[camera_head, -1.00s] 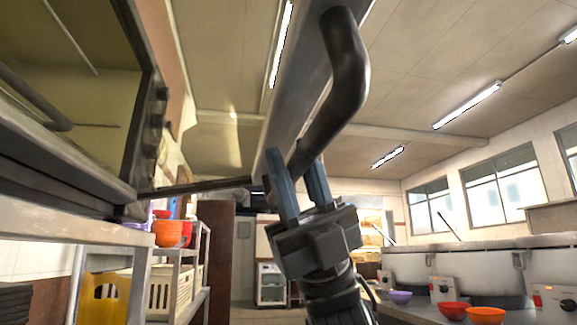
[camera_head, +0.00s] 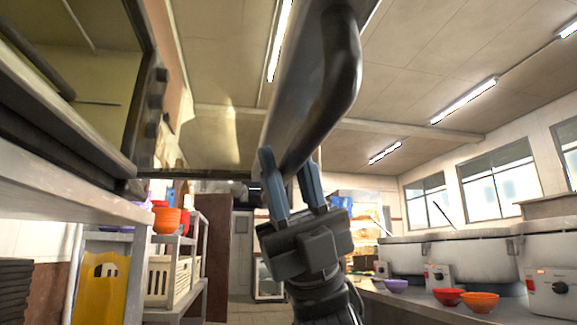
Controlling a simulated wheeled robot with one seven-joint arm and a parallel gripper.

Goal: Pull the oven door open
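The oven door (camera_head: 296,88) stands swung well out from the oven, seen nearly edge-on in the head view. Its dark, curved bar handle (camera_head: 334,82) runs along its right side. My gripper (camera_head: 289,168) is at the lower, far end of the handle. Its two blue-grey fingers lie on either side of the bar, and the bar fills the gap between them. The contact at the fingertips is partly hidden.
A metal shelf rack (camera_head: 190,240) with orange bowls (camera_head: 168,221) and a cream crate (camera_head: 165,277) stands lower left, beside a yellow container (camera_head: 100,285). A clear floor strip lies between.

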